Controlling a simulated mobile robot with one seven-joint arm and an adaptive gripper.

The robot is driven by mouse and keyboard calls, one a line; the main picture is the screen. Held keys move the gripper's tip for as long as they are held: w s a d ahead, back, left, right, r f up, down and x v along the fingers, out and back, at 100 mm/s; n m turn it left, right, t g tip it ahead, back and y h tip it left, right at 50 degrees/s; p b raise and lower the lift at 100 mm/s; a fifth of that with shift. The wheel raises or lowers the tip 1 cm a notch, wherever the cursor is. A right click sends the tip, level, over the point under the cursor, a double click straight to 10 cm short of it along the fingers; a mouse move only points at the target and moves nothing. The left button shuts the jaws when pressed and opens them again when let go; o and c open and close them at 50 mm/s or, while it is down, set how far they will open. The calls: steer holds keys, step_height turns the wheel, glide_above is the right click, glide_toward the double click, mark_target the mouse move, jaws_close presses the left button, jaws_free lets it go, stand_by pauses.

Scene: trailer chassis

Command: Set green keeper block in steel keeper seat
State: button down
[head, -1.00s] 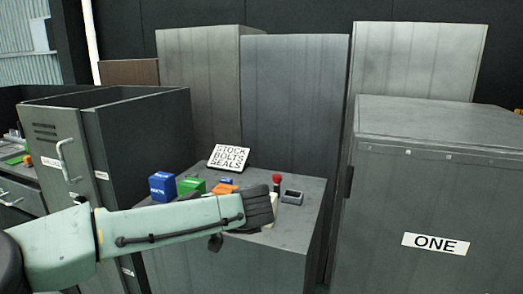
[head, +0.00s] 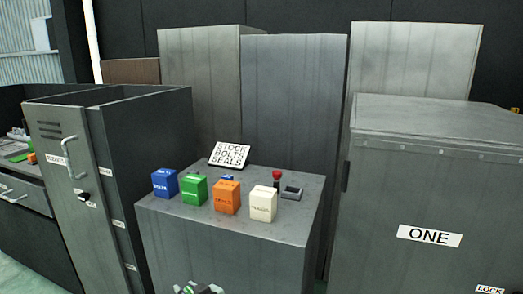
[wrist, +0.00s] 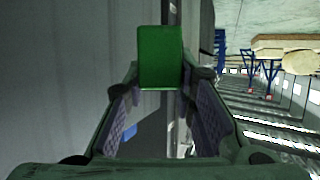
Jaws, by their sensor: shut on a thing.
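A plain green block (wrist: 161,57) shows between the fingertips of my gripper (wrist: 161,80) in the wrist view. The gripper is shut on it, and its far end sticks out beyond the tips. In the head view my gripper (head: 198,287) only just shows at the bottom edge, in front of the grey stock cabinet, with a bit of green at it. A separate green labelled box (head: 194,189) stands on the cabinet top. I cannot make out the steel keeper seat for certain in either view.
The cabinet top (head: 268,226) also holds blue (head: 165,183), orange (head: 227,197) and white (head: 264,204) boxes, a red knob (head: 276,174), a small grey tray (head: 292,192) and a sign (head: 230,155). A tall grey locker (head: 70,165) stands left, a large case marked ONE (head: 430,185) right.

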steer(key=s+d+f+m+t+h, duration=0.1)
steer(key=d+f+m+h, duration=0.1)
steer(key=d+f, duration=0.4)
steer(key=s+d+f+m+t+h, duration=0.2)
steer(key=d+f, duration=0.4)
steer(key=d, duration=0.8)
steer(key=shift+s+d+m+t+h, duration=0.2)
steer(key=shift+d+m+t+h, duration=0.1)
steer(key=shift+m+h, duration=0.45)
steer(key=shift+a, duration=0.15)
